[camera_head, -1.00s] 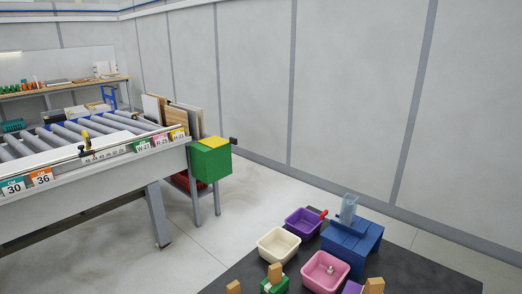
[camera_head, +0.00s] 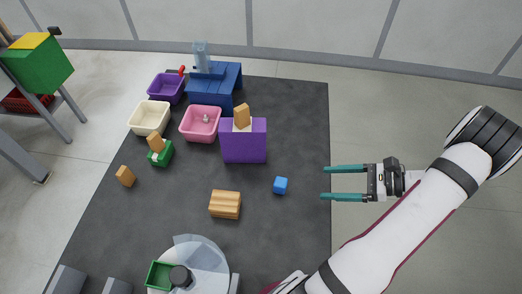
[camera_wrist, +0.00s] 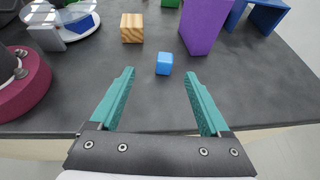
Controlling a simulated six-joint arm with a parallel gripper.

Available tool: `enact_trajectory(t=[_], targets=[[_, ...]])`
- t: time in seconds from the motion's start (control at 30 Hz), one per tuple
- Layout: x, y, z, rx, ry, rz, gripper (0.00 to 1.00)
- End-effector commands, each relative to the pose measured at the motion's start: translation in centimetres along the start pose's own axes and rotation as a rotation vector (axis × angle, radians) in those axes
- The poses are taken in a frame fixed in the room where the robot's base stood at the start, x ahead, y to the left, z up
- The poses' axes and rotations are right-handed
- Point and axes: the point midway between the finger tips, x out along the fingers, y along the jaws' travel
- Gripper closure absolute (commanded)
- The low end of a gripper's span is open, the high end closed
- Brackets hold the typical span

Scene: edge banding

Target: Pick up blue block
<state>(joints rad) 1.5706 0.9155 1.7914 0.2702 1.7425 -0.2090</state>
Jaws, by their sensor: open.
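A small blue block (camera_head: 281,185) lies on the dark mat (camera_head: 300,130), right of a wooden block and below the purple block in the head view. My gripper (camera_head: 325,183) is to the right of the blue block, at the mat's right edge, with its teal fingers pointing left toward it. The fingers are apart, with nothing between them. In the wrist view the blue block (camera_wrist: 164,64) sits ahead of my gripper (camera_wrist: 160,80), between the lines of the two fingers and beyond their tips.
A striped wooden block (camera_head: 225,205) and a tall purple block (camera_head: 243,143) stand near the blue block. Pink (camera_head: 200,124), cream (camera_head: 150,117) and purple (camera_head: 166,88) bins and a blue stand (camera_head: 215,85) are at the back left. The mat's right side is clear.

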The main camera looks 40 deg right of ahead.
Motion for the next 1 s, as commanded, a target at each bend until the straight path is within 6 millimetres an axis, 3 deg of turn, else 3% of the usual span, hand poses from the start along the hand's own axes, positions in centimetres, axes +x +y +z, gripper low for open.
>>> enact_trajectory(t=[0.1, 0.4, 0.57, 0.73, 0.83, 1.0], targets=[[0.5, -0.1, -1.1, 0.028, -0.023, -0.039, 0.20], [8.5, -0.3, -0.9, 0.027, -0.020, -0.033, 0.20], [10.6, -0.6, -1.1, 0.026, -0.019, -0.034, 0.20], [13.9, -1.3, -2.0, 0.027, -0.020, -0.033, 0.20], [15.0, -1.3, -2.0, 0.026, -0.019, -0.033, 0.20], [15.2, -1.3, -1.9, 0.027, -0.018, -0.036, 0.20]])
